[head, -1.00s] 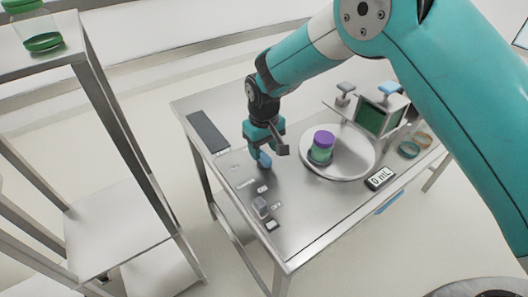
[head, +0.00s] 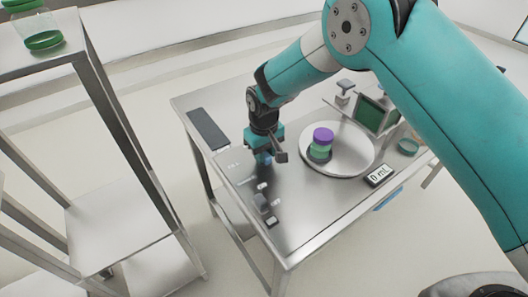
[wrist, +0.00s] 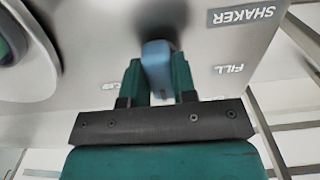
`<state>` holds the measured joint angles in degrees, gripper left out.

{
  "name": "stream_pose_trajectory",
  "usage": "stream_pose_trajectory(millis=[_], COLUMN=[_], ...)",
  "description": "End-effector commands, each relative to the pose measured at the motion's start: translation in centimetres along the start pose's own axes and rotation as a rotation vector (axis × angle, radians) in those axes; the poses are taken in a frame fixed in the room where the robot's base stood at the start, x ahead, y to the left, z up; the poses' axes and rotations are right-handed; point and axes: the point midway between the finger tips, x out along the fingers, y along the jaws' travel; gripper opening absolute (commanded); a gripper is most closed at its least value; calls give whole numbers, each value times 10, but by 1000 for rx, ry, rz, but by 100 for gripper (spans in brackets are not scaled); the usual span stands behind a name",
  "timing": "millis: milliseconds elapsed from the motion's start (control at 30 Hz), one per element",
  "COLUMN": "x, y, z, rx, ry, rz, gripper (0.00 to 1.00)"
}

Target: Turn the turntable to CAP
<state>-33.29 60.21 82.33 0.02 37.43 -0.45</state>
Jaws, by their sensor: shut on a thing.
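My gripper (head: 264,155) is low over the metal table, left of the turntable. In the wrist view its two green fingers (wrist: 157,82) are shut on a blue handle (wrist: 158,60); only a little of the blue handle (head: 265,160) shows in the head view. The labels SHAKER (wrist: 241,15) and FILL (wrist: 228,69) read to the right of the handle, and a small, partly hidden label is left of the fingers. The round pale turntable (head: 354,163) carries a jar with a purple lid (head: 323,135). The turntable's edge (wrist: 40,88) shows at the wrist view's left.
A dark flat panel (head: 208,129) lies at the table's back left. A display reading 0 mL (head: 378,176) sits by the turntable's front. A station with a green screen (head: 370,115) stands behind it. Shelves (head: 110,230) stand at left. My arm crosses the right side.

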Motion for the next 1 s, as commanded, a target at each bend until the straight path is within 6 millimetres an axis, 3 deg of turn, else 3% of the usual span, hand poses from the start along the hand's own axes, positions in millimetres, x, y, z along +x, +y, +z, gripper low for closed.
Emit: stream_pose_trajectory(millis=[367, 1000], x=[1, 0], y=[0, -1], z=[0, 0], rx=[155, 744], ry=[-1, 0], rz=[-1, -1], gripper=[2, 2])
